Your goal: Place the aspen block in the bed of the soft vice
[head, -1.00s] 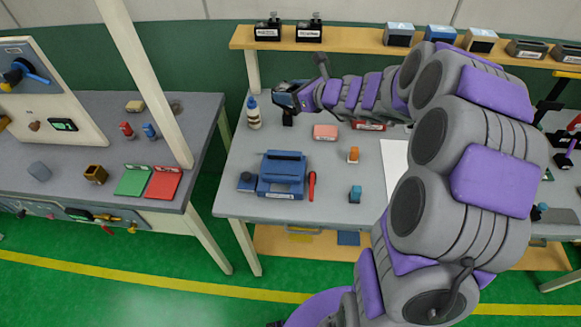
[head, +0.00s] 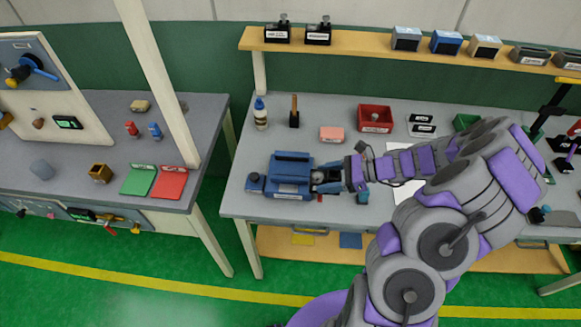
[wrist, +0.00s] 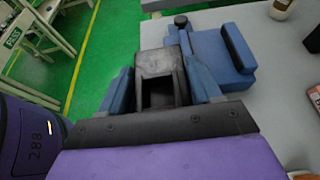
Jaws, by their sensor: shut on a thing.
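The blue soft vice (head: 290,189) stands on the grey bench, and part of it shows at the upper right in the wrist view (wrist: 228,48). My gripper (head: 322,181) is low at the vice's right end in the head view. I cannot tell whether it touches the vice. Its blue fingers show in the wrist view (wrist: 160,80), either side of a dark grey shape. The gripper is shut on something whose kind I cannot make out. I cannot identify the aspen block in either view; it may be hidden in the gripper.
A pink block (head: 331,134), a red bin (head: 375,118) and a black stand with a wooden handle (head: 294,118) are behind the vice. A bottle (head: 260,113) stands at back left. A teal piece (head: 363,198) lies just below my arm. Bare bench lies left of the vice.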

